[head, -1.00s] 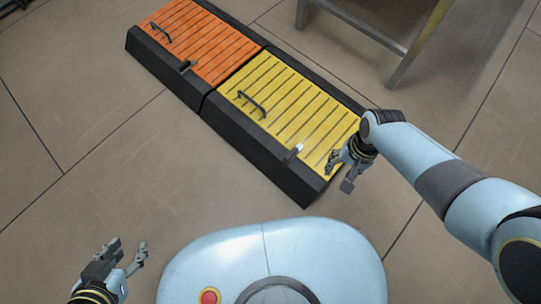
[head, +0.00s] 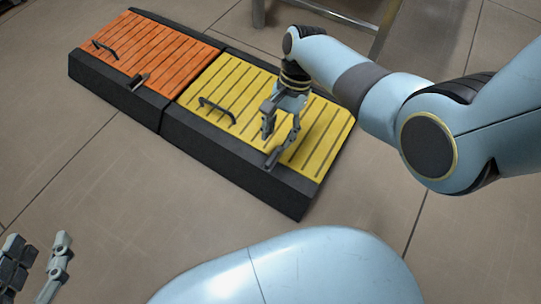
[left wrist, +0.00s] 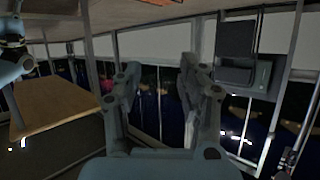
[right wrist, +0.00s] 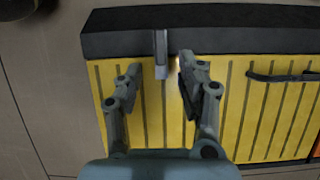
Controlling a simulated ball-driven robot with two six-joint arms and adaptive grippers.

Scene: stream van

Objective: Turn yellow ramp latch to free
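The yellow ramp (head: 225,80) lies on the floor with a black edge, beyond my body in the head view. Its latch (right wrist: 161,55) is a short grey bar across the border of black edge and yellow top in the right wrist view. My right gripper (right wrist: 160,72) is open, with one fingertip on each side of the latch in that picture; contact cannot be told. In the head view my right gripper (head: 270,145) hangs over the ramp's near edge and largely covers the latch. My left gripper (head: 38,250) is open and empty at lower left; it also shows in the left wrist view (left wrist: 157,75).
An orange ramp (head: 150,48) with its own handle and latch joins the yellow one on the left. A black handle (head: 217,110) stands up from the yellow top. A metal-legged stand (head: 345,18) is behind. The floor at left is clear.

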